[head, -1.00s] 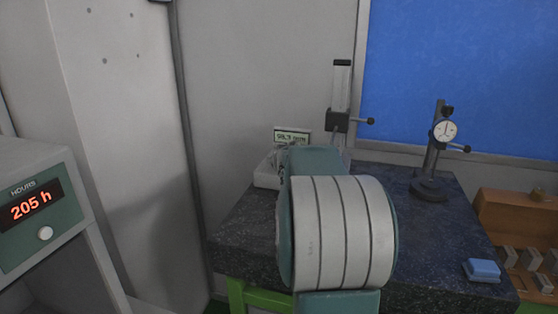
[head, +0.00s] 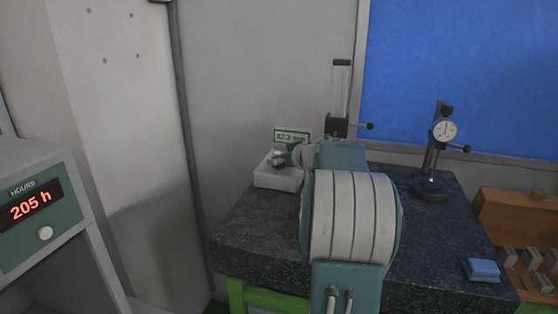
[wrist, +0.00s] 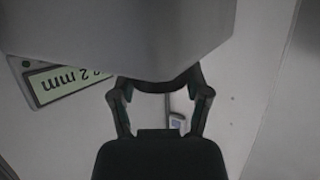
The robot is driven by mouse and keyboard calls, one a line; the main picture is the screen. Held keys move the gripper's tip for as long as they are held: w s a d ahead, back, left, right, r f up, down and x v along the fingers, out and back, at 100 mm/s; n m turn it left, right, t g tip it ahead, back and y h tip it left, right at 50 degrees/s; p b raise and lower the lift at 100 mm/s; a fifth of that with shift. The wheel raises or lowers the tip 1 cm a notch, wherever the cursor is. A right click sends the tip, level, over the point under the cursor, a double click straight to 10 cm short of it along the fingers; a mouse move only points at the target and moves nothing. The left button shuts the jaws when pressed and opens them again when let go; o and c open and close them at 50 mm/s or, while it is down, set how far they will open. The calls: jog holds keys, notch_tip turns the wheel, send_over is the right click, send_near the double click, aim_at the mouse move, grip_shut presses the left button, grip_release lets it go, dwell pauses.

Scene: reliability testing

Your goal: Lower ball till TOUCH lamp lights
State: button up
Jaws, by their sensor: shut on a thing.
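In the wrist view, my gripper (wrist: 161,90) is shut on a dark, rounded part (wrist: 160,86) at the lower edge of a large pale grey body (wrist: 125,35); its two fingers lie on either side of that part. In the head view, the gripper end is small and partly hidden behind my arm, near a white block (head: 276,178). I cannot make out the ball or the TOUCH lamp.
The dark granite table (head: 245,232) holds an upright column with a slider (head: 338,127) and a dial gauge stand (head: 431,185). A blue block (head: 482,269) lies at the right edge, beside a wooden case (head: 515,220). An hours counter (head: 35,210) stands at left.

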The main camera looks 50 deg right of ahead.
dwell(0.3)
jog(key=o, duration=1.2)
jog(key=shift+w, duration=0.1)
jog(key=shift+c, duration=0.2)
jog(key=shift+d, duration=0.1)
jog(key=v, duration=0.7)
jog(key=shift+s, duration=0.25)
